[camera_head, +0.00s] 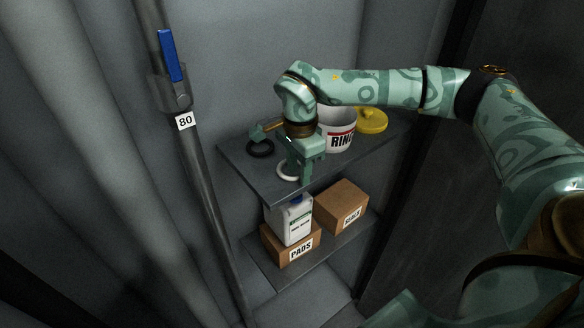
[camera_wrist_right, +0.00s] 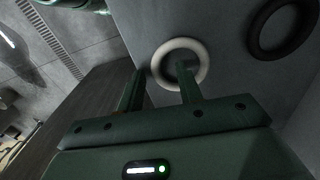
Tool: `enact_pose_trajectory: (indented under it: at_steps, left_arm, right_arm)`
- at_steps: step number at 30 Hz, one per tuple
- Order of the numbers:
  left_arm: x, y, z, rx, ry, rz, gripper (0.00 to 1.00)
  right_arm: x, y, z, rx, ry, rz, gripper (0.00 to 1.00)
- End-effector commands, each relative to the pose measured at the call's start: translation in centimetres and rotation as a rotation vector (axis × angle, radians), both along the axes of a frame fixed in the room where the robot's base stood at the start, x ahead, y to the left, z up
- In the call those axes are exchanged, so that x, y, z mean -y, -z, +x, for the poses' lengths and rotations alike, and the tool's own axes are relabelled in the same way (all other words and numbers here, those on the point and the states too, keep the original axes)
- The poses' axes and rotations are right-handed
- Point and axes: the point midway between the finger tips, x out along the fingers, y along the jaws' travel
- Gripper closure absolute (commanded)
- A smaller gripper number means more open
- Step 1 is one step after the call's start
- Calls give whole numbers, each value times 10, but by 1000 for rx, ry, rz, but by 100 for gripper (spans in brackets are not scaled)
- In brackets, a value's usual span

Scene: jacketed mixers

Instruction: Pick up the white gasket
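The white gasket (camera_head: 284,177) is a ring lying near the front edge of the dark upper shelf (camera_head: 250,170). My right gripper (camera_head: 301,176) is over it and hides part of it in the head view. In the right wrist view the gasket (camera_wrist_right: 180,43) shows almost whole, and my right gripper (camera_wrist_right: 160,68) is open. One fingertip appears over the ring's hole and the other outside its left side. I cannot tell whether the fingers touch the ring. My left gripper is not in view.
A black ring (camera_head: 260,149) lies to the left on the same shelf. A white tub (camera_head: 338,134) with a partly hidden label and a yellow lid (camera_head: 371,121) stand behind. Below are a white jug (camera_head: 291,222) and two boxes (camera_head: 342,203). A pipe (camera_head: 205,190) with a blue-handled valve (camera_head: 171,56) rises at left.

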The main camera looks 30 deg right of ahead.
Motion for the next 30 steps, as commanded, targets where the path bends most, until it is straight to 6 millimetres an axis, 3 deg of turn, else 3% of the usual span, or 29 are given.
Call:
enact_pose_trajectory:
  at_steps: [3, 6, 7, 22, 27, 30]
  left_arm:
    - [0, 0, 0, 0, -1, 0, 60]
    - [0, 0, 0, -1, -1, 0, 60]
    - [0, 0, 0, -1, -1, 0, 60]
    - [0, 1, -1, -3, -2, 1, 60]
    - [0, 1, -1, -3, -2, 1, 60]
    - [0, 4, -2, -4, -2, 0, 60]
  right_arm:
    - [0, 0, 0, 0, 0, 0, 67]
    - [0, 0, 0, 0, -1, 0, 95]
    - [0, 0, 0, 0, -1, 0, 100]
    - [0, -6, 1, 2, -1, 0, 100]
    - [0, -31, 1, 4, 0, 1, 100]
    - [2, -53, -18, 6, -2, 1, 100]
